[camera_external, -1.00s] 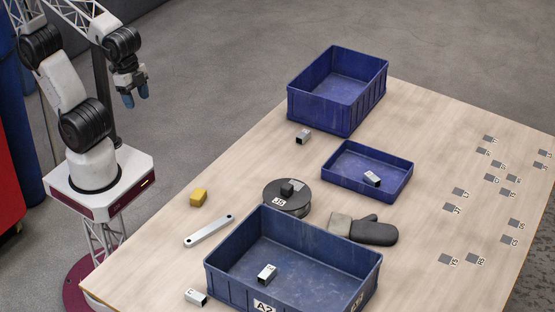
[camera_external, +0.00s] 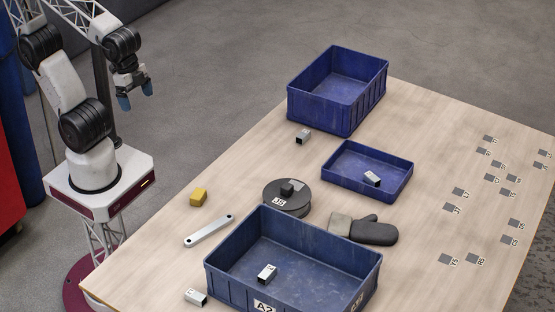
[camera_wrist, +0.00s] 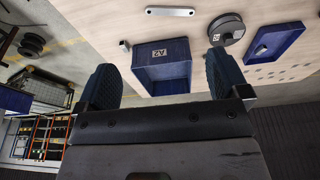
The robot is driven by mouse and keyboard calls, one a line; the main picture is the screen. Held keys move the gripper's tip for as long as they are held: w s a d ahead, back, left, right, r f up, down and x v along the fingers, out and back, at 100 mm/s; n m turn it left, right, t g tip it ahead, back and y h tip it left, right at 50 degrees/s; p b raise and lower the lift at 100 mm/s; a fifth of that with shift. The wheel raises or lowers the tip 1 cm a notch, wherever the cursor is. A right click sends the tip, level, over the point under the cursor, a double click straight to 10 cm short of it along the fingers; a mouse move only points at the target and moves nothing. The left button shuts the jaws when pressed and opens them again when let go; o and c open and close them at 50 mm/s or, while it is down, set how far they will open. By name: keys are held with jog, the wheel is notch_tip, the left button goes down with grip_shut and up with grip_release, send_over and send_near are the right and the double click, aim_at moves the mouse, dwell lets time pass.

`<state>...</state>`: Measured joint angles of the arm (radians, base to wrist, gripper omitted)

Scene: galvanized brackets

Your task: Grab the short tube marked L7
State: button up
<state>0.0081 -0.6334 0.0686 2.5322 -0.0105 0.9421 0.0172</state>
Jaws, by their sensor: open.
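Several short silver square tubes are in the external view. One tube (camera_external: 303,136) lies on the table near the tall blue bin, one (camera_external: 372,178) is in the shallow blue tray, one (camera_external: 267,273) is inside the large blue bin, and one (camera_external: 195,296) lies on the table at the front left. Their markings are too small to read, so I cannot tell which is L7. A flat patch (camera_external: 458,192) at the table's right seems to bear an L7 label. My gripper (camera_external: 135,96) is open and empty, high left of the table; its fingers (camera_wrist: 163,84) frame the wrist view.
The large bin (camera_external: 232,283) is labelled A2. The tall bin (camera_external: 361,110) and shallow tray (camera_external: 371,195) stand behind. A black reel (camera_external: 288,204) with a dark block on top, a grey glove (camera_external: 372,233), a yellow block (camera_external: 198,197) and a silver bar (camera_external: 208,231) lie between.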

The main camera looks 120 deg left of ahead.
jog(key=w+a+f, duration=0.1)
jog(key=w+a, duration=0.9)
jog(key=w, duration=0.4)
jog(key=w+a+f+g, duration=0.1)
jog(key=w+a+f, duration=0.35)
jog(key=a, duration=0.35)
jog(key=w+a+f+g, duration=0.1)
jog(key=w+a+f, duration=0.2)
jog(key=w+a, duration=0.4)
send_over(303, 133)
jog(key=shift+g, duration=0.3)
jog(key=f, duration=2.4)
jog(key=shift+w+d+f, duration=0.15)
jog(key=shift+d+f, duration=0.05)
jog(key=shift+a+f, duration=0.25)
jog(key=shift+f, duration=0.1)
jog(key=shift+f, duration=1.15)
